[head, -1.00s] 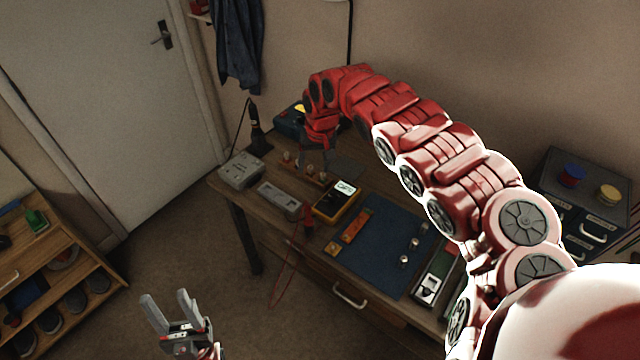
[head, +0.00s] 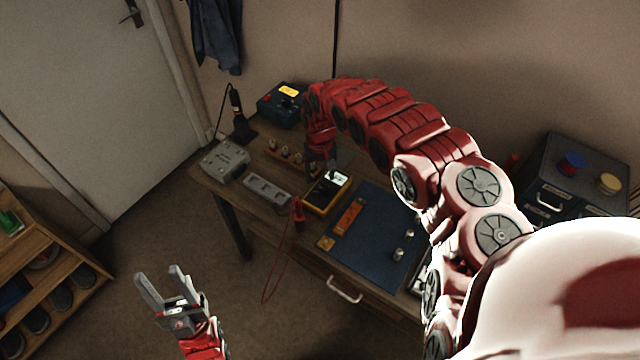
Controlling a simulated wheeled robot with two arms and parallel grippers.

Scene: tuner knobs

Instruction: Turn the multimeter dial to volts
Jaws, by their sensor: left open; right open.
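The multimeter (head: 318,204), yellow-edged with a dark face and a lit screen, lies on the workbench (head: 245,212). Its dial is too small or too covered to make out. My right gripper (head: 325,172) points down at the multimeter's upper edge, partly covering it. I cannot tell whether it touches. It is open. My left gripper (head: 161,273) is open and empty, low over the floor, left of the bench and away from the multimeter.
A blue mat (head: 373,245) with small metal knobs lies right of the multimeter. A grey box (head: 224,158), a grey strip (head: 267,189) and a red probe (head: 298,212) are nearby. A soldering iron stand (head: 238,125) and a blue unit (head: 282,105) stand behind.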

